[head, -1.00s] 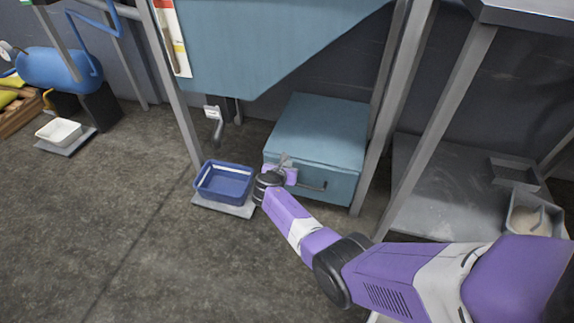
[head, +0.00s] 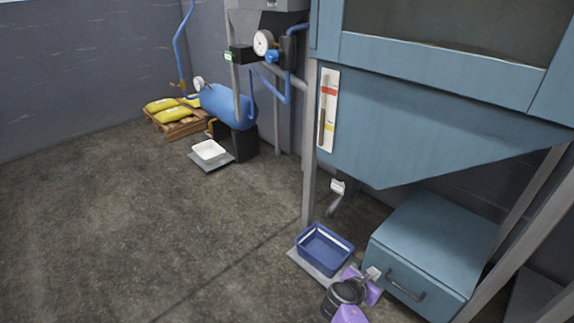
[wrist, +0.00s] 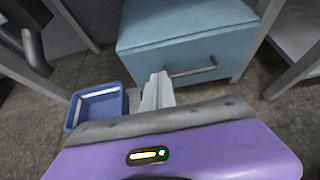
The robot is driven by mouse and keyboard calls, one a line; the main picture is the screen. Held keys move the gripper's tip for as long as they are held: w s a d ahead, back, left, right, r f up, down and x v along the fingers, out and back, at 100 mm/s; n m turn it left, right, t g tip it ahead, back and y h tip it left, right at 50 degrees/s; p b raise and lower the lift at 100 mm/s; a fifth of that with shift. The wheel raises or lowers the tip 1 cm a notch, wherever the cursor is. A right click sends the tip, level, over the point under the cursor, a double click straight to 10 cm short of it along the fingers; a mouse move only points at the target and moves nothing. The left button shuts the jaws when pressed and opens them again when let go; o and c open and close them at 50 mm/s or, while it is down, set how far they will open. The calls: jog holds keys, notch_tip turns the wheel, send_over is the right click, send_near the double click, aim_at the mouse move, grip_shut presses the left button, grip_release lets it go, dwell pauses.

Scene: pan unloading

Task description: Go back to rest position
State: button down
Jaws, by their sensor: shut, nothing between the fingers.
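My gripper (head: 373,273) is at the lower right of the head view, in front of the blue-grey drawer box (head: 440,232). Its fingers are together and hold nothing. In the wrist view my gripper (wrist: 157,90) shows its closed pale fingers, with the drawer box (wrist: 180,40) and its handle (wrist: 192,71) beyond them. I cannot tell whether the fingertips touch the box. The drawer looks shut.
A blue pan (head: 325,250) sits on a grey plate (head: 309,265) left of my gripper. A white pan (head: 208,150) stands farther back near yellow bags (head: 161,104) on a pallet. Metal legs (head: 309,160) flank the hopper (head: 430,120). The floor at left is clear.

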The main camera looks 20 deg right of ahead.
jog(key=w+a+r+m+t+y, duration=0.2)
jog(key=w+a+r+m+t, duration=0.15)
jog(key=w+m, duration=0.2)
jog(key=s+a+r+m+t+y, duration=0.2)
jog(key=s+a+m+t+y, duration=0.3)
jog(key=a, duration=0.7)
jog(key=s+a+r+m+t+y, duration=0.1)
jog(key=s+a+r+m, duration=0.3)
jog(key=s+r, duration=0.55)
jog(key=s+a+r+m+t+y, duration=0.15)
jog(key=s+a+r+m, duration=0.3)
jog(key=s, duration=0.95)
jog(key=s+a+r+m+y, duration=0.2)
jog(key=s+a+r+m, duration=0.1)
jog(key=s+r, duration=0.65)
notch_tip(320, 180, up, 26)
jog(key=s+p, duration=0.2)
jog(key=p, duration=2.5)
jog(key=shift+a+f, duration=0.15)
jog(key=shift+f, duration=0.1)
